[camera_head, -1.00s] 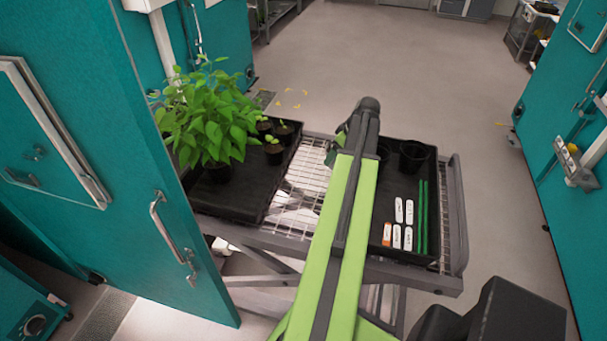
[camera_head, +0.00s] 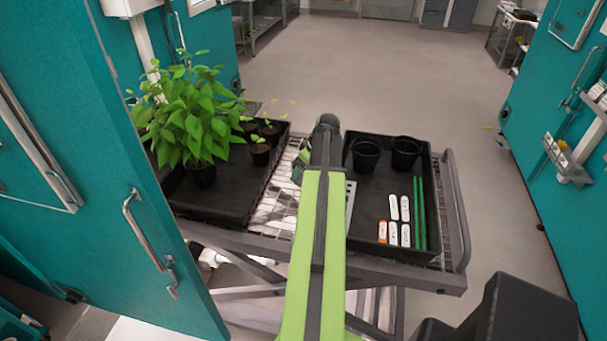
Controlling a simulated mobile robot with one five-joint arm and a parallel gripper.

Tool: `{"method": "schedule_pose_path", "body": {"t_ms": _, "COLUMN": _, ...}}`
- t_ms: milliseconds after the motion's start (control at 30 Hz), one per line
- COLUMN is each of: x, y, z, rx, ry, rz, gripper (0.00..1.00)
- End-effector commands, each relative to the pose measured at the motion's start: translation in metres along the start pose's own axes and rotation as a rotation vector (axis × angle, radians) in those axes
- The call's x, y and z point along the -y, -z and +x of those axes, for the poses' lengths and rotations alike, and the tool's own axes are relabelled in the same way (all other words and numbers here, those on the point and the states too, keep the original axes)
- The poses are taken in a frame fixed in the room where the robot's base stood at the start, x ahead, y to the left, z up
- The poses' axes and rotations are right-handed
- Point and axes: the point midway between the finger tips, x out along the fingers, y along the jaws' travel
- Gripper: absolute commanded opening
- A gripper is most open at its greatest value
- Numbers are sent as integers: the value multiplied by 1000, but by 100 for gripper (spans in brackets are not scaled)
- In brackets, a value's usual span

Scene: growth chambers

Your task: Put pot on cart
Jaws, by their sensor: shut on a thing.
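The cart (camera_head: 462,210) is a grey wire-shelf frame with two black trays. Its left tray (camera_head: 228,205) holds a black pot (camera_head: 203,175) with a tall leafy plant and small black pots (camera_head: 260,155) with seedlings. Two empty-looking black pots (camera_head: 366,158) (camera_head: 406,153) stand at the back of the right tray (camera_head: 365,225). My green arm reaches over the cart. Only a small part of my gripper (camera_head: 300,165) shows, left of the arm's far end, above the gap between the trays. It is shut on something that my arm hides.
White and orange labels (camera_head: 393,234) and green sticks (camera_head: 419,212) lie in the right tray. A teal door (camera_head: 100,200) with a metal handle stands close at left. Teal chambers (camera_head: 560,120) line the right. The floor (camera_head: 380,70) behind the cart is clear.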

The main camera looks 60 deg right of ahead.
Motion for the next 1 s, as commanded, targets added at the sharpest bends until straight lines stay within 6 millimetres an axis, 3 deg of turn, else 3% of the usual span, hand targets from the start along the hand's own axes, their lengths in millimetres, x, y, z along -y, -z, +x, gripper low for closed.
{"method": "schedule_pose_path", "body": {"t_ms": 200, "x": 0, "y": -2, "z": 3, "rx": 0, "ry": 0, "rz": 1, "gripper": 23}}
{"method": "schedule_pose_path", "body": {"t_ms": 233, "x": 0, "y": -1, "z": 2, "rx": 0, "ry": 0, "rz": 0, "gripper": 80}}
{"method": "schedule_pose_path", "body": {"t_ms": 367, "x": 0, "y": -1, "z": 1, "rx": 0, "ry": 0, "rz": 1, "gripper": 97}}
{"method": "schedule_pose_path", "body": {"t_ms": 767, "x": -1, "y": 0, "z": -3, "rx": 0, "ry": -1, "rz": 2, "gripper": 99}}
{"method": "schedule_pose_path", "body": {"t_ms": 1000, "x": 0, "y": 2, "z": -40, "rx": 0, "ry": -1, "rz": 3, "gripper": 99}}
